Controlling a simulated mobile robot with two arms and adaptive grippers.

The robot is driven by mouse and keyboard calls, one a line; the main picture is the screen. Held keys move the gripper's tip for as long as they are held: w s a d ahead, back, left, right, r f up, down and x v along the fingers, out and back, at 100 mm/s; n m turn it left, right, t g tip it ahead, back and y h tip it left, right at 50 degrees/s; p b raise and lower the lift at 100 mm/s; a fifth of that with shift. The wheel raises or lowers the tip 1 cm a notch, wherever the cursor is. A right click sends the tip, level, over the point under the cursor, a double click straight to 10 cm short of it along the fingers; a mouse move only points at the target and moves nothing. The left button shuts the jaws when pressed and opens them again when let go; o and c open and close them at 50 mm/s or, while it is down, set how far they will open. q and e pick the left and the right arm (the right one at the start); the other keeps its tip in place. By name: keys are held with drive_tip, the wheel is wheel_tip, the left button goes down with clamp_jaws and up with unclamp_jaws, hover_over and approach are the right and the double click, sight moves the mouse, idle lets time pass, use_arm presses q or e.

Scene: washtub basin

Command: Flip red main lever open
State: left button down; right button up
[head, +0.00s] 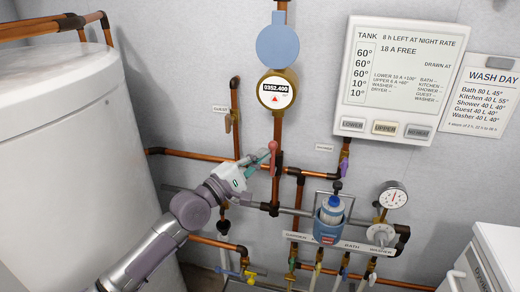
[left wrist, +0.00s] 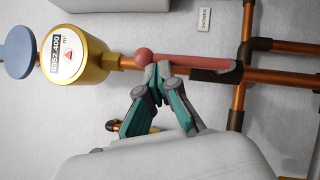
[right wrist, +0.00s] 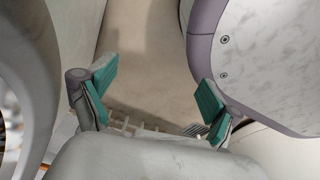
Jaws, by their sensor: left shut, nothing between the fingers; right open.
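The red main lever (head: 274,158) stands upright along the vertical copper pipe below the water meter, its round knob at the top. In the left wrist view the lever (left wrist: 185,63) lies along the pipe, with its knob towards the meter. My left gripper (head: 265,158) is shut and empty, its fingertips right at the lever. In the left wrist view my left gripper (left wrist: 158,76) has its tips just below the lever bar, near the knob; I cannot tell whether they touch. My right gripper (right wrist: 152,98) is open and empty, away from the lever.
The brass meter (head: 276,91) with its blue lid (head: 277,45) is above the lever. A white tank (head: 70,150) stands at left. Copper pipes, a blue canister (head: 331,211) and a pressure gauge (head: 393,195) are to the right, below a display panel (head: 400,75).

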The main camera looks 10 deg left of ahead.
use_arm(q)
wheel_tip(320, 180, up, 10)
drive_tip(key=shift+f, duration=0.1)
idle(0.4)
